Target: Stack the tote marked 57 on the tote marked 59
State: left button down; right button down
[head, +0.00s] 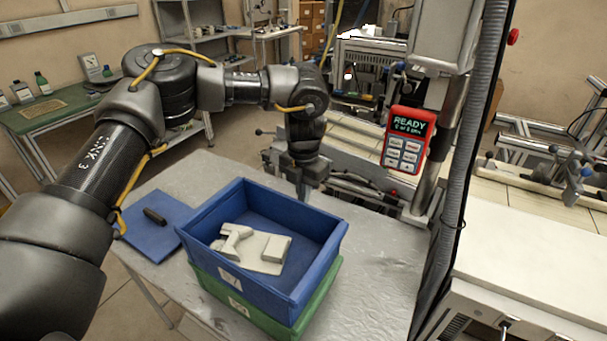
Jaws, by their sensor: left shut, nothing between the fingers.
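A blue tote (318,230) sits on top of a green tote (317,306) on the grey metal table. The blue tote's small front label looks like 57; the green tote's label looks like 59, though both are small and hard to read. Pale grey parts (263,250) lie inside the blue tote. The green tote is mostly hidden under the blue one; its front and right sides show. My left gripper (302,192) is shut and empty, pointing down at the blue tote's far rim; I cannot tell if it touches. My right gripper is out of view.
A blue mat (165,240) with a dark tool (154,216) lies left of the totes. A red pendant (405,140) reading READY hangs at the right, by a machine column. The grey table (385,275) is bare right of the totes. A green bench (50,118) stands far left.

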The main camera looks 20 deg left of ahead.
aim_at(293, 208)
pick_arm(q)
jog(key=s, duration=0.1)
jog(key=s+f+p, duration=0.1)
jog(key=s+a, duration=0.1)
jog(key=shift+s+f+p, duration=0.15)
jog(key=shift+s+p, duration=0.25)
jog(key=shift+s, duration=0.15)
jog(key=shift+f, duration=0.1)
